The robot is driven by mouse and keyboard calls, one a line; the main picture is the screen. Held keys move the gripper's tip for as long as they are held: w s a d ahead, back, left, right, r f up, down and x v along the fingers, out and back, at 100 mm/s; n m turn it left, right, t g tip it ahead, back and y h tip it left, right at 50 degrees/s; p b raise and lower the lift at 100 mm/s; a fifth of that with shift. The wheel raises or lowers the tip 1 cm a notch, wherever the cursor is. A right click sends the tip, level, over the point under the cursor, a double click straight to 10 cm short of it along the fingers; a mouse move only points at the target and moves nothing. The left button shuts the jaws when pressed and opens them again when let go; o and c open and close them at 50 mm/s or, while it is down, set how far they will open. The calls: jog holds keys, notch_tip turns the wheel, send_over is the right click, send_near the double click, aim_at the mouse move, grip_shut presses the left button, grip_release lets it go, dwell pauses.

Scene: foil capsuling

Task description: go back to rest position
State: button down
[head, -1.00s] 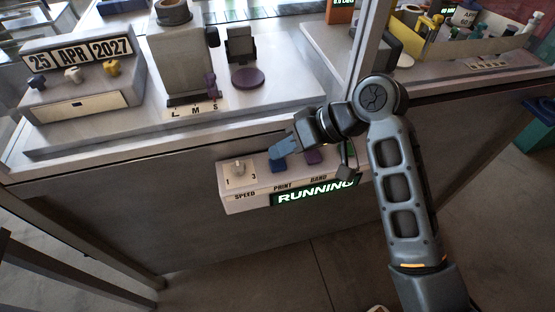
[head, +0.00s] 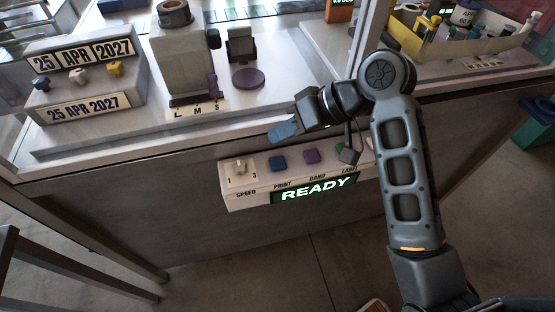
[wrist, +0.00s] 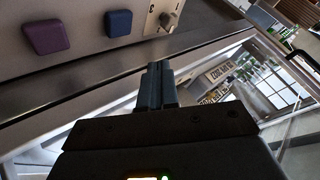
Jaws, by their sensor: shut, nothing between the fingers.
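My gripper (head: 284,131) is shut and empty in the head view, held above the control panel (head: 235,200) on the bench front. In the wrist view its shut fingers (wrist: 156,88) point toward the panel edge, apart from the buttons. The panel carries a speed knob (head: 239,167), a blue print button (head: 278,163), a purple band button (head: 311,156) and a green label button (head: 340,148), partly hidden by my wrist. Its display (head: 318,189) reads READY. The blue button (wrist: 118,23), purple button (wrist: 46,38) and knob (wrist: 169,20) also show in the wrist view.
The date unit (head: 88,85) stands at left on the bench, with a label reading 25 APR 2027 on its front. The press (head: 181,60) stands behind my gripper, beside a purple disc (head: 248,78). A yellow bin (head: 480,40) is at back right.

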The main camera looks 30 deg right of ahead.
jog(key=shift+f, duration=0.1)
dwell(0.4)
jog(key=shift+s+a+f, duration=0.2)
jog(key=shift+f, duration=0.1)
jog(key=s+a+f+m+t+h, duration=0.1)
jog(key=s+f+m+t+h, duration=0.1)
jog(key=s+f, duration=0.4)
jog(key=s+a+f+m+t+h, duration=0.1)
jog(key=s+f+m+t+h, duration=0.15)
jog(key=s, duration=0.55)
jog(key=s+r+n+t, duration=0.1)
jog(key=s+r, duration=0.2)
jog(key=s, duration=0.3)
jog(key=s+d+r+n+t+h+b, duration=0.1)
jog(key=s+r, duration=0.2)
jog(key=s, duration=0.3)
jog(key=s+r+n+t+h, duration=0.1)
jog(key=s+r+n+t, duration=0.1)
jog(key=s, duration=0.4)
jog(key=shift+s+d+r+b, duration=0.25)
jog(key=shift+r+b, duration=0.05)
jog(key=shift+r, duration=0.5)
dwell(1.9)
